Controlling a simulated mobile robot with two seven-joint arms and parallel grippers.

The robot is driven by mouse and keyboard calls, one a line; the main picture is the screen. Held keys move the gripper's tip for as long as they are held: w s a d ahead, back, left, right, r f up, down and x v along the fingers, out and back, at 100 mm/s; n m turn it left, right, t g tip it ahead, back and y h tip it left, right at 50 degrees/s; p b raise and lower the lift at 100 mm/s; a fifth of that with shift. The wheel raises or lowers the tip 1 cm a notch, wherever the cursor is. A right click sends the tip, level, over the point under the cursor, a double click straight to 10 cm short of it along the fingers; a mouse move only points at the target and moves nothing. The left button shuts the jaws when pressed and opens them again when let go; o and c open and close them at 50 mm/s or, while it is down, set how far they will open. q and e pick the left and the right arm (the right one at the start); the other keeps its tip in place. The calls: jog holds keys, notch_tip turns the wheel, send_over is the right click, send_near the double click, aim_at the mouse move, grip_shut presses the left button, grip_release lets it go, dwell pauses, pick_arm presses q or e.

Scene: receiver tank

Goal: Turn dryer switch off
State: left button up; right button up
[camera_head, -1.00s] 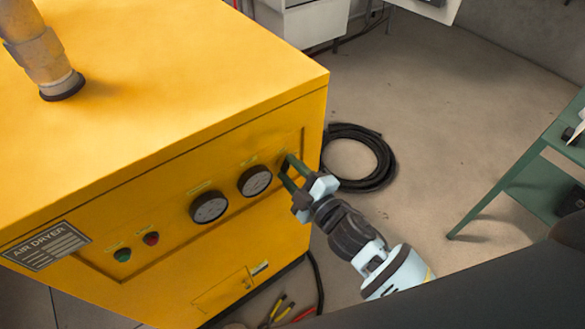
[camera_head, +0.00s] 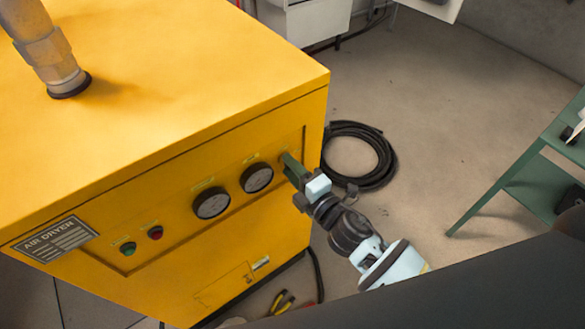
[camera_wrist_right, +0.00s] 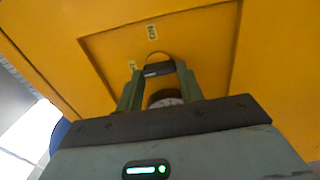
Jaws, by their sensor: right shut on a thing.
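The yellow air dryer (camera_head: 170,120) fills the left of the head view, with an "AIR DRYER" plate (camera_head: 55,240) at its left. My right gripper (camera_head: 289,163) is at the right end of its recessed front panel. In the right wrist view its green fingers are shut on the black dryer switch (camera_wrist_right: 158,69), one finger on each side. The switch is hidden behind the fingers in the head view. My left gripper is not in view.
Two round gauges (camera_head: 212,203) and green (camera_head: 128,249) and red (camera_head: 156,233) buttons sit on the panel left of my gripper. A coiled black hose (camera_head: 372,135) lies on the floor behind.

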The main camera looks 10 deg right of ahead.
dwell(0.3)
jog(key=o, duration=0.7)
jog(key=v, duration=0.7)
jog(key=shift+s+d+b, duration=0.2)
jog(key=shift+s+b, duration=0.15)
jog(key=shift+f, duration=0.1)
